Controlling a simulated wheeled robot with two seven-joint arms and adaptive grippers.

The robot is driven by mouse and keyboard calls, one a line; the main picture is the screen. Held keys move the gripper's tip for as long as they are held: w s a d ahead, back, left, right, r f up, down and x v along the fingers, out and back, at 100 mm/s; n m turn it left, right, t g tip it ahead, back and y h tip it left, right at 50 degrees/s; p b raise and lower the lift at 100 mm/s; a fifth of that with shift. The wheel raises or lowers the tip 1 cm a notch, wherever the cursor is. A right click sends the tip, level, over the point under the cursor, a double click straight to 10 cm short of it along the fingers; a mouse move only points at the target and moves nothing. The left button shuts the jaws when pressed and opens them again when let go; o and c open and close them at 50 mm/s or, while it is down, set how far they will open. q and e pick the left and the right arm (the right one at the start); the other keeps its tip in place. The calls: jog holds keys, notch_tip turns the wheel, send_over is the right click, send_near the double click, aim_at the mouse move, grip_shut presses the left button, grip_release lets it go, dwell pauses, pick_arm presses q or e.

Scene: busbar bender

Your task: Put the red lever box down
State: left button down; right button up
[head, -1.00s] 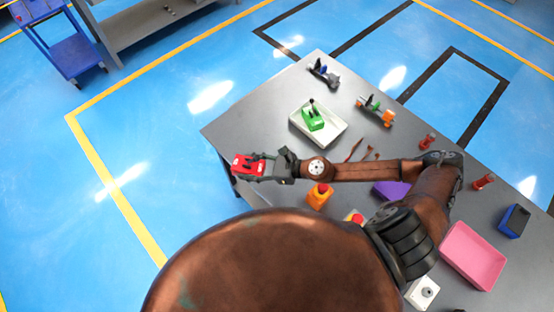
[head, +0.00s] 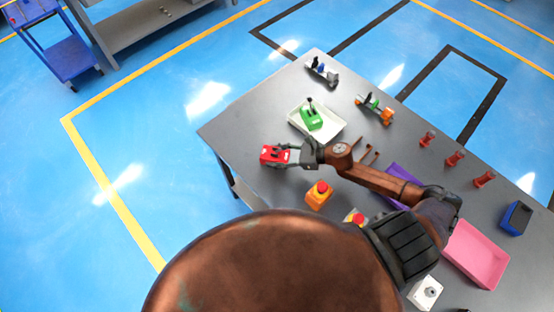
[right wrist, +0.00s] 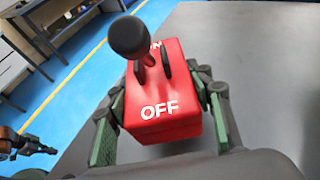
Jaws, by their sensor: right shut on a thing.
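The red lever box (head: 272,155) is at the left part of the grey table (head: 232,130) in the head view. In the right wrist view the red lever box (right wrist: 165,110) shows "OFF" on its near face and a black lever knob on top. My right gripper (head: 291,155) is shut on it, with a finger on each side, as the right wrist view also shows (right wrist: 165,118). The box is over the table top; I cannot tell whether it touches it.
A white tray (head: 333,135) with a green lever box (head: 311,121) stands just behind. An orange box with a button (head: 319,195) stands to the right in front. A purple tray (head: 398,172) and a pink tray (head: 478,252) lie further right. The table's left edge is close.

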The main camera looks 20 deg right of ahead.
aim_at(277, 160)
jog(key=shift+w+d+f, duration=0.1)
jog(key=shift+d+f, duration=0.1)
notch_tip(277, 160, down, 3)
jog(key=shift+d+r+p, duration=0.1)
jog(key=shift+d+p, duration=0.05)
jog(key=shift+p, duration=0.15)
jog(key=shift+f, duration=0.25)
jog(key=shift+f, duration=0.2)
jog(key=o, duration=1.4)
